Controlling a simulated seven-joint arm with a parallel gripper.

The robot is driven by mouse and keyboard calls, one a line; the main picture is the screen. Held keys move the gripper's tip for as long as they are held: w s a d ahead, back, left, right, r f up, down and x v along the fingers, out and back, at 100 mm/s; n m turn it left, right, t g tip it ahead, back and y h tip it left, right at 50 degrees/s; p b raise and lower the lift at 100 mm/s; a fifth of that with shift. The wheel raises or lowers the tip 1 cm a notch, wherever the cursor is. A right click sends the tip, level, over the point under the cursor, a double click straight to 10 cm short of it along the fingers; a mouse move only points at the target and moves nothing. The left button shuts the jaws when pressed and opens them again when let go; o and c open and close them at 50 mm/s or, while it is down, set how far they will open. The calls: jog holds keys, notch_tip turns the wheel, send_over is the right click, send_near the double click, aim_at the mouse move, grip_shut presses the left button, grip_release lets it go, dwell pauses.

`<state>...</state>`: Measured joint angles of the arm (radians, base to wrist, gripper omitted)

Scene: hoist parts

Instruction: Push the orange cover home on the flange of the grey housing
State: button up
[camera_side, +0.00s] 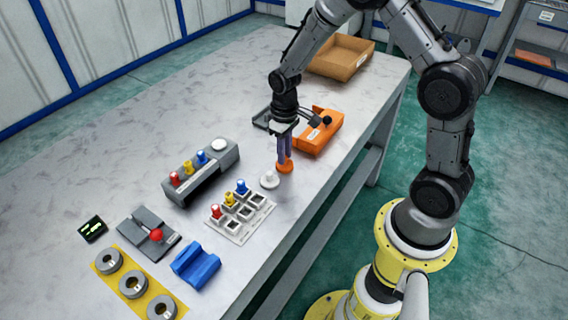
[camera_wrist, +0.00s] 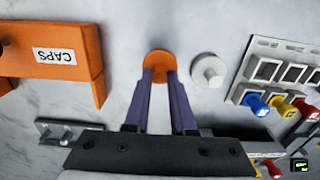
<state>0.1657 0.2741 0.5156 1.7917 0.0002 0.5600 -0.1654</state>
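The orange cover (camera_side: 284,167) is a small round disc at the tips of my gripper (camera_side: 285,157), low over the table beside the orange box. In the wrist view the orange cover (camera_wrist: 158,60) shows just beyond the two purple fingers (camera_wrist: 159,76). The fingers stand a narrow gap apart and appear closed on its middle; their tips hide the grip itself. A long grey block (camera_side: 202,174) on the table to the left looks like the grey housing. It carries red, yellow and blue pegs and a pale round disc (camera_side: 219,145) at its far end. I cannot make out a flange clearly.
A pale knobbed disc (camera_side: 269,181) lies close to the cover. A white peg tray (camera_side: 240,218), blue cradle (camera_side: 195,266) and yellow ring plate (camera_side: 134,286) are nearer. The far left table is clear.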

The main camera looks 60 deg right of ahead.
grip_shut()
jog(key=shift+r, duration=2.5)
